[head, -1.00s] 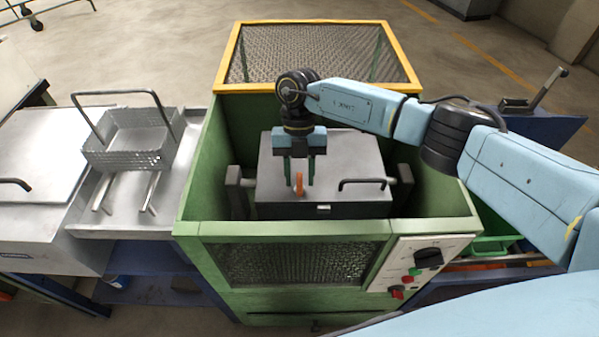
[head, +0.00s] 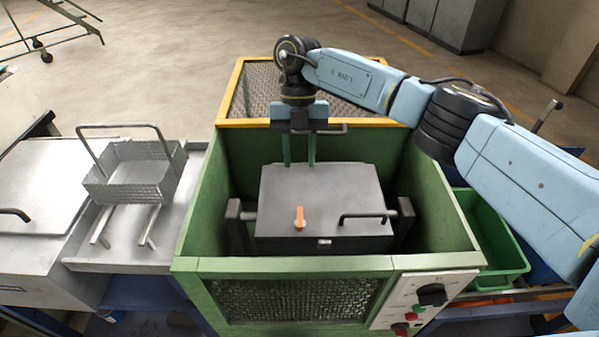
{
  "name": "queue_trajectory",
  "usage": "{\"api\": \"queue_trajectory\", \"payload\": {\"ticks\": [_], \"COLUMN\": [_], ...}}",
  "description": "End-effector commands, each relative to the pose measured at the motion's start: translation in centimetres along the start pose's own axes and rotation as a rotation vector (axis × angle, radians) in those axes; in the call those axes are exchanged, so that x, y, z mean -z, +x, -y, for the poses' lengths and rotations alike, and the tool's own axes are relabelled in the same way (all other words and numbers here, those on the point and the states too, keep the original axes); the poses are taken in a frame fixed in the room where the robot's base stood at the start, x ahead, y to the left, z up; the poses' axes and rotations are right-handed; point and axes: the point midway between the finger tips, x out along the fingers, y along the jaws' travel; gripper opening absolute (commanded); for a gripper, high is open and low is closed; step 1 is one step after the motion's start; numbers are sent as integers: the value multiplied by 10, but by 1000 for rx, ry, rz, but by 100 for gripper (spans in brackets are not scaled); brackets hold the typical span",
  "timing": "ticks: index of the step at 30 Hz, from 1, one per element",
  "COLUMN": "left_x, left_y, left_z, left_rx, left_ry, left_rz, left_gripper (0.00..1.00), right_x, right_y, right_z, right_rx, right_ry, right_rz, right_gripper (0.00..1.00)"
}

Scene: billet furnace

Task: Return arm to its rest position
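My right gripper (head: 299,150) hangs pointing down above the back edge of the grey box lid (head: 320,187), inside the green furnace housing. Its two green fingers are apart, with nothing between them. The orange latch (head: 300,218) stands on the front part of the lid, clear of the fingers. A black bar handle (head: 363,217) is on the lid to the right of the latch. The lid looks closed. My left gripper is not in view.
The yellow-rimmed mesh guard (head: 245,95) stands behind the housing, with my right arm in front of it. A wire basket (head: 132,180) sits on the steel bench at left. A green bin (head: 493,240) and the control panel (head: 425,297) are at right.

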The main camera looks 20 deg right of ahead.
Motion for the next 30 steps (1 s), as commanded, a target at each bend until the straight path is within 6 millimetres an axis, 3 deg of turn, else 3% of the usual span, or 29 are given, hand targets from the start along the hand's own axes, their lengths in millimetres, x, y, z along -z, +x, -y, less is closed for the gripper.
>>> {"api": "queue_trajectory", "payload": {"ticks": [17, 30], "left_x": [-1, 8], "left_y": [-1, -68], "left_z": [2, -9], "left_rx": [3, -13], "left_ry": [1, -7], "left_rz": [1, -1], "left_gripper": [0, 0], "right_x": [1, 26], "right_y": [-7, -69], "right_z": [0, 0], "right_rx": [0, 0], "right_ry": [-1, -1], "right_rz": [-1, -1], "right_gripper": [35, 35]}}
